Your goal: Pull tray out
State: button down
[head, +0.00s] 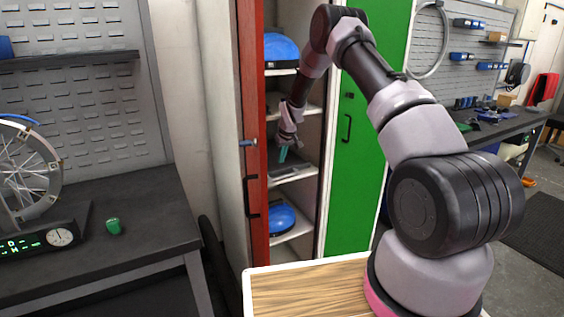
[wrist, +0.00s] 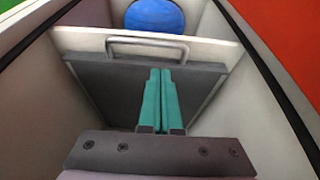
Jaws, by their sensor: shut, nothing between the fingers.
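The dark grey tray (head: 303,169) lies on a middle shelf inside the open locker. In the wrist view the tray (wrist: 95,85) fills much of the shelf, with a grey metal bar handle (wrist: 148,43) along its far edge in that picture. My gripper (head: 283,154) has reached into the locker at this shelf. Its teal fingers (wrist: 160,72) are shut together with nothing between them. They lie over the tray in the wrist view, with their tips short of the handle. I cannot tell whether they touch the tray.
The red door (head: 254,120) stands open at the left, and a green door (head: 352,150) is at the right. Blue helmets sit on the shelves above (head: 281,48) and below (head: 282,219). Light side walls bound the shelf closely. A dark workbench (head: 120,195) stands left.

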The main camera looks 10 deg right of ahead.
jog(key=x, duration=0.8)
jog(key=shift+f, duration=0.1)
jog(key=shift+s, duration=0.1)
